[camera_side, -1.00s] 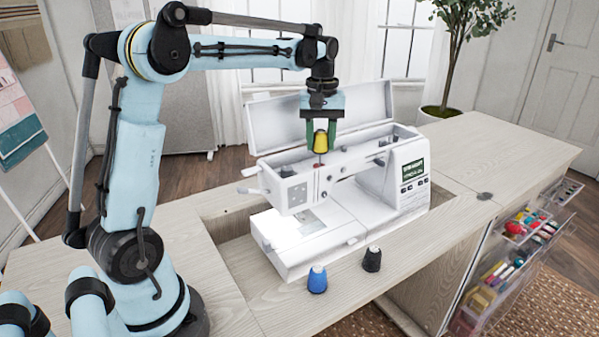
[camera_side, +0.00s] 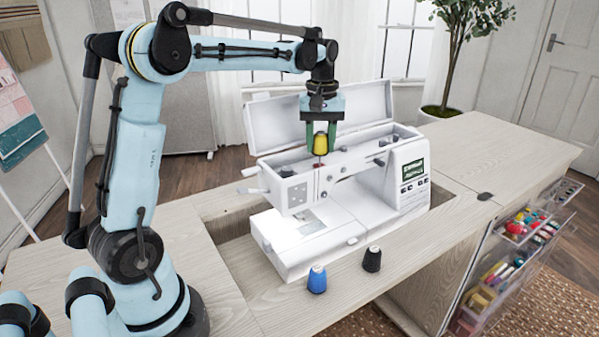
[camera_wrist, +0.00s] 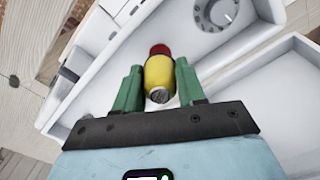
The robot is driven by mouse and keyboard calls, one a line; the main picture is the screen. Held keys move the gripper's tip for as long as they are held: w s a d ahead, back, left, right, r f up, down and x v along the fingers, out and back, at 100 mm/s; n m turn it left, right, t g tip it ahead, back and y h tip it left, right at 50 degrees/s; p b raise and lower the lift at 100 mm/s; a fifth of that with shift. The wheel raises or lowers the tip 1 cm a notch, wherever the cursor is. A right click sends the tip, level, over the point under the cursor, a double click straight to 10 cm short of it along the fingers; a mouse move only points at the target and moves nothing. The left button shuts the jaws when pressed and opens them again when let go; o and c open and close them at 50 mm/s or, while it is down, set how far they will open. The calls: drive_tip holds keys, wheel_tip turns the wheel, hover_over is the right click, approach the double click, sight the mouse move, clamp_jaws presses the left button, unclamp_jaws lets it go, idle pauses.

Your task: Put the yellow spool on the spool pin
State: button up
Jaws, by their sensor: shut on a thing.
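The yellow spool (camera_side: 320,144) is upright between the green fingers of my gripper (camera_side: 320,135), over the open top of the white sewing machine (camera_side: 350,163). In the wrist view the yellow spool (camera_wrist: 159,78) sits between the two green fingers of my gripper (camera_wrist: 158,85), which is shut on it. A red part (camera_wrist: 160,50) shows just beyond the spool. In the side view a thin pin with a red base (camera_side: 319,165) shows directly below the spool. I cannot tell whether the pin's tip is inside the spool.
A blue spool (camera_side: 317,279) and a black spool (camera_side: 372,259) stand on the wooden cabinet top (camera_side: 300,315) in front of the machine. The machine's raised lid (camera_side: 280,122) stands behind my gripper. Open drawers (camera_side: 515,262) with sewing items are at the right.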

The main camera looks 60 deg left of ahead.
drive_tip(key=shift+f, duration=1)
idle(0.4)
drive_tip(key=o, duration=1.1)
wheel_tip(320, 180, up, 12)
idle(0.6)
